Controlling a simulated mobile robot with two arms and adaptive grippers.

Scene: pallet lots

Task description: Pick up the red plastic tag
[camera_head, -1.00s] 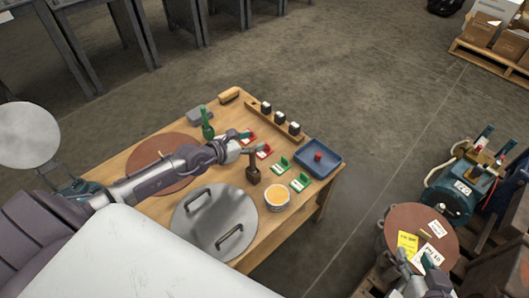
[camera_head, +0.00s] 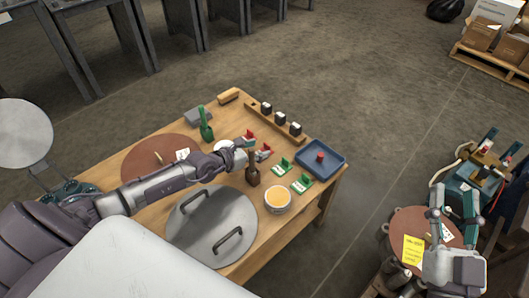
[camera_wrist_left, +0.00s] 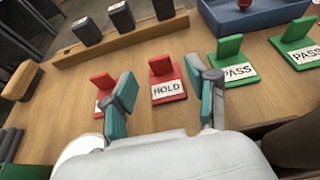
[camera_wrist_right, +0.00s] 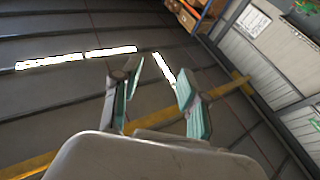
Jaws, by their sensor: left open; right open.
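A red plastic tag (camera_wrist_left: 168,90) marked HOLD, with an upright tab, stands on the wooden table between my left gripper's fingers (camera_wrist_left: 160,76) in the left wrist view. Neither finger visibly grips it. In the head view this tag (camera_head: 265,153) is beside my open left gripper (camera_head: 256,146). A second red tag (camera_wrist_left: 102,82) is partly hidden behind the left finger; it also shows in the head view (camera_head: 249,136). My right gripper (camera_head: 453,213) is open and empty, raised in front of a brown round lid. In the right wrist view its fingers (camera_wrist_right: 155,85) are apart.
Green PASS tags (camera_wrist_left: 232,62) stand right of the red ones. A blue tray (camera_head: 331,164), a wooden rack (camera_head: 275,122) with black blocks, a brown-handled tool (camera_head: 252,173), an orange-filled bowl (camera_head: 278,202) and a metal lid (camera_head: 210,226) crowd the table.

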